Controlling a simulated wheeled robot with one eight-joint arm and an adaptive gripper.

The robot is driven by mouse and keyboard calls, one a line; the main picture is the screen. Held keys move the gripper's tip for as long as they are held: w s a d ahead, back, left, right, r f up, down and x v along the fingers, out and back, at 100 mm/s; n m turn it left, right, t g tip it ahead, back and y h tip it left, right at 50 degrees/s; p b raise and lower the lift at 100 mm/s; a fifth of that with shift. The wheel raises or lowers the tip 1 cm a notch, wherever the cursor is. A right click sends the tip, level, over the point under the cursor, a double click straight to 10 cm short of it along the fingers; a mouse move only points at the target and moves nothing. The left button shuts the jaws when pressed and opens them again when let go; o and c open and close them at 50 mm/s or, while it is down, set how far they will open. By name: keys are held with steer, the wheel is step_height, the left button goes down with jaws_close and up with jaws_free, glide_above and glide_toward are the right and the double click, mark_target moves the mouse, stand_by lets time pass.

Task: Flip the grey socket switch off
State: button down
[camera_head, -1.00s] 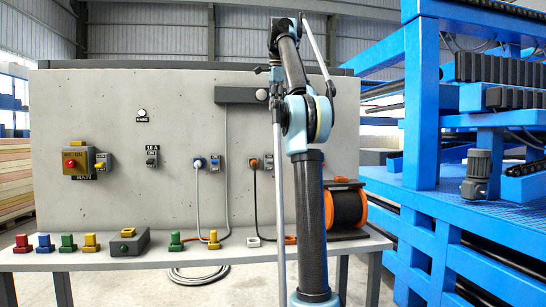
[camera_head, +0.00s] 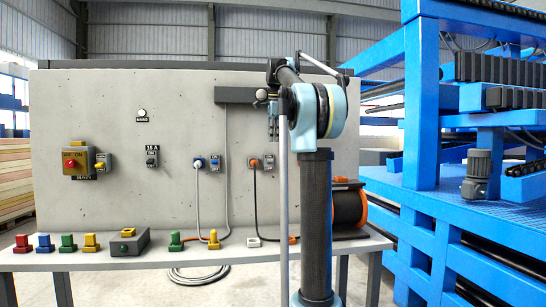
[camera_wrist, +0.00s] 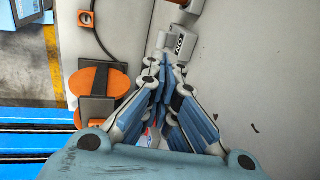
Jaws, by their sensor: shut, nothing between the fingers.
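A similar grey switch box (camera_head: 269,162) sits beside an orange plug (camera_head: 254,163) with a dark cable. In the wrist view my gripper (camera_wrist: 163,62) is shut and empty, with its fingertips just short of a grey box with dark lettering (camera_wrist: 180,43). Contact with it cannot be told. The lever position is too small to read. In the head view my arm hides part of the panel.
A 16 A switch (camera_head: 152,157) and a yellow main switch box (camera_head: 77,160) are further left on the panel. An orange cable reel (camera_head: 348,207) stands at the bench's right. Several coloured plugs and a grey box (camera_head: 130,243) line the bench. Blue machinery (camera_head: 420,120) is at right.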

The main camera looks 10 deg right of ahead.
mark_target(270, 162)
steer(key=x, duration=0.7)
steer(key=shift+f, duration=0.35)
steer(key=shift+d, duration=0.15)
